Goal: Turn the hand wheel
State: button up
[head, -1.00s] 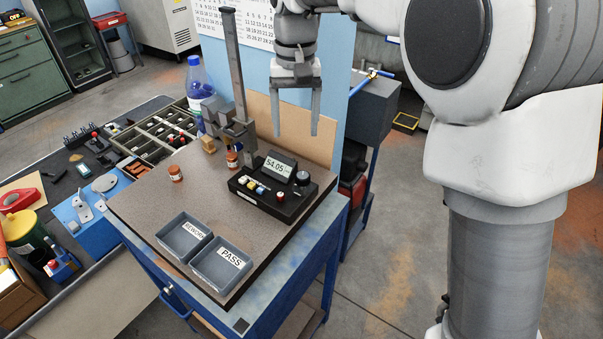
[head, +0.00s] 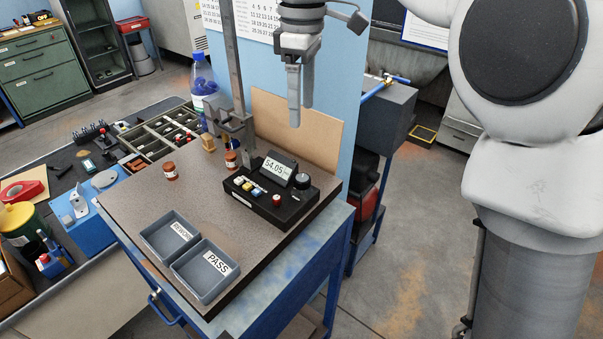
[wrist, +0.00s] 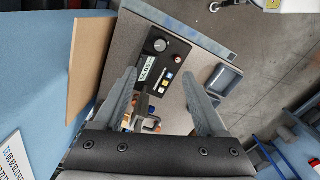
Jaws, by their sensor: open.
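A black control box (head: 268,200) with a lit display reading about 54.05 stands on the bench plate. The knob also shows in the wrist view (wrist: 159,45). A grey upright column with a slide block (head: 232,122) stands behind the box. My gripper (head: 300,115) is open and empty, above and behind the box, touching nothing. Its two spread fingers show in the wrist view (wrist: 158,77).
Two grey trays, REWORK (head: 168,243) and PASS (head: 205,285), stand at the plate's front. A tan board (head: 300,128) and blue panel rise behind. A bottle (head: 202,82) is at the back left.

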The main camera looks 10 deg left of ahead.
aim_at(301, 177)
notch_tip(301, 177, down, 16)
jog(key=shift+s+r+b, duration=0.1)
jog(key=shift+s+b, duration=0.05)
jog(key=shift+b, duration=0.35)
grip_shut()
